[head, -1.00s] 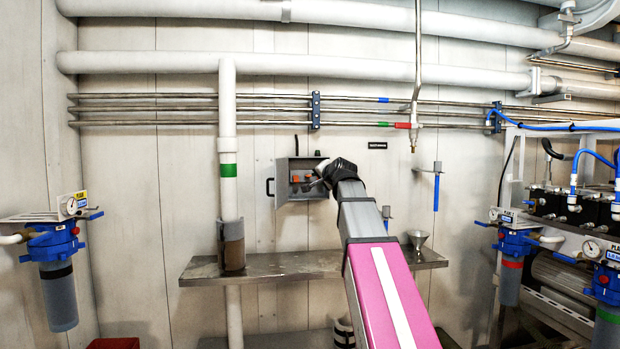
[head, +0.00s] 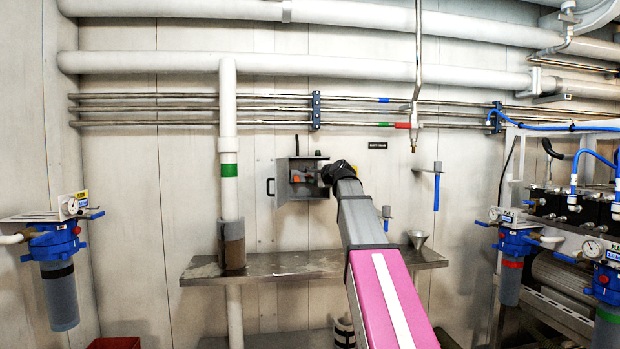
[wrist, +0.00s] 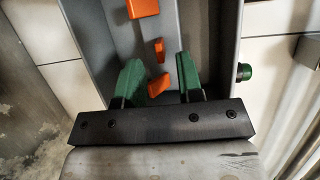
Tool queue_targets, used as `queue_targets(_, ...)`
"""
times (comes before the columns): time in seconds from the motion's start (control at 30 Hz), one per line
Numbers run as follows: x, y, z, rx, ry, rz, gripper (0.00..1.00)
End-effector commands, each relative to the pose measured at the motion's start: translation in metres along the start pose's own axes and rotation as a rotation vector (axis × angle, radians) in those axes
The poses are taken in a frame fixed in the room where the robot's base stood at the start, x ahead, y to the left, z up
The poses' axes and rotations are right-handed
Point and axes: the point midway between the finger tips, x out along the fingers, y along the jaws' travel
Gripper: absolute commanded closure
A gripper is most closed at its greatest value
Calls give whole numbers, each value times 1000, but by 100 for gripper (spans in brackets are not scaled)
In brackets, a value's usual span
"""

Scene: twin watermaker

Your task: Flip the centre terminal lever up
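An open grey box (head: 283,181) on the back wall holds orange levers (head: 296,179). In the wrist view, three orange parts show inside the box: a large one (wrist: 142,8) at the top, a small middle one (wrist: 160,50), and one (wrist: 158,85) nearest my gripper. I cannot tell for sure which is the centre terminal lever. My gripper (wrist: 159,75) has two green fingers apart, with the nearest orange part showing in the gap between them. Contact cannot be made out. In the head view, my gripper (head: 325,176) is at the box's right side, its fingers hard to see.
The box's grey side walls (wrist: 217,45) stand close on both sides of my fingers. A green button (wrist: 243,72) sticks out from the box's outside. Below the box is a metal shelf (head: 300,264) with a funnel (head: 418,239). A white vertical pipe (head: 228,130) stands left.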

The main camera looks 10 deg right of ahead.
Motion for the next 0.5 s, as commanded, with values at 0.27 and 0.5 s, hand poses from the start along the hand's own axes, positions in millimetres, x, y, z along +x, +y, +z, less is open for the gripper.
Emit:
queue_targets(0.27, 32, 0, -1, -1, 1, 1, 66)
queue_targets(0.5, 33, 0, 0, -1, 1, 0, 66)
